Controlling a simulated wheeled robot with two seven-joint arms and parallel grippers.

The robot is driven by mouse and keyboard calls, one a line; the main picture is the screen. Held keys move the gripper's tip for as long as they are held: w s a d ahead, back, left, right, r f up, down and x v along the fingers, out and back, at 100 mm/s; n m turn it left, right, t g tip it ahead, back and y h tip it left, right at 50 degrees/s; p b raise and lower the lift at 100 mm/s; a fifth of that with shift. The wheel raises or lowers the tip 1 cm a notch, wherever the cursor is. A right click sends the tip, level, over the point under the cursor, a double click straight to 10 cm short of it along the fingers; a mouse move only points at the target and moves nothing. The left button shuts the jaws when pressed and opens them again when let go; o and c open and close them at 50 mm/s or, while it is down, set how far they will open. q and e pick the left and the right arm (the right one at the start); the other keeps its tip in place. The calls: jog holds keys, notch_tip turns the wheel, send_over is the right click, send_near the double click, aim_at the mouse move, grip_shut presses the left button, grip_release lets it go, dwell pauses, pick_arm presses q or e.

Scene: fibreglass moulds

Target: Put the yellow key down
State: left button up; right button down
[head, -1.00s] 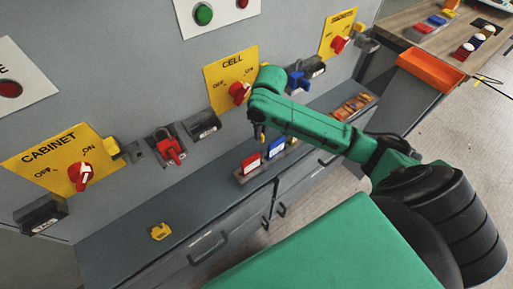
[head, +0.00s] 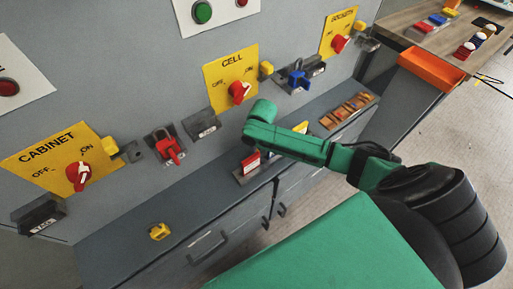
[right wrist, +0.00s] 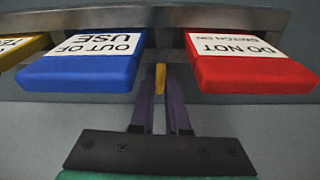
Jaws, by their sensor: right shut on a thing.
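The yellow key (right wrist: 160,84) shows as a narrow yellow piece between the purple fingers of my right gripper (right wrist: 160,98) in the right wrist view. The gripper is shut on it. The fingers point at the gap between a blue tag (right wrist: 85,62) and a red tag (right wrist: 247,62) in a grey holder. In the head view my right arm hangs low over the shelf, and its wrist hides the gripper's fingers and the key. I cannot tell whether the key touches anything. My left gripper is not in view.
The tag holder (head: 243,178) stands on the grey shelf (head: 120,245), with a yellow padlock (head: 159,231) to its left. An orange-brown tray (head: 347,110) lies to the right. Switches and padlocks line the wall panel above. The shelf between padlock and holder is clear.

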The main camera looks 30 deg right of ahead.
jog(key=shift+f, duration=0.4)
jog(key=c, duration=0.9)
grip_release()
jog(key=shift+r, duration=0.1)
jog(key=r, duration=0.4)
jog(key=s+r, duration=0.1)
jog(key=r, duration=0.3)
jog(key=r+p, duration=0.1)
jog(key=r, duration=0.3)
jog(key=shift+s+r, duration=0.3)
jog(key=shift+s, duration=0.1)
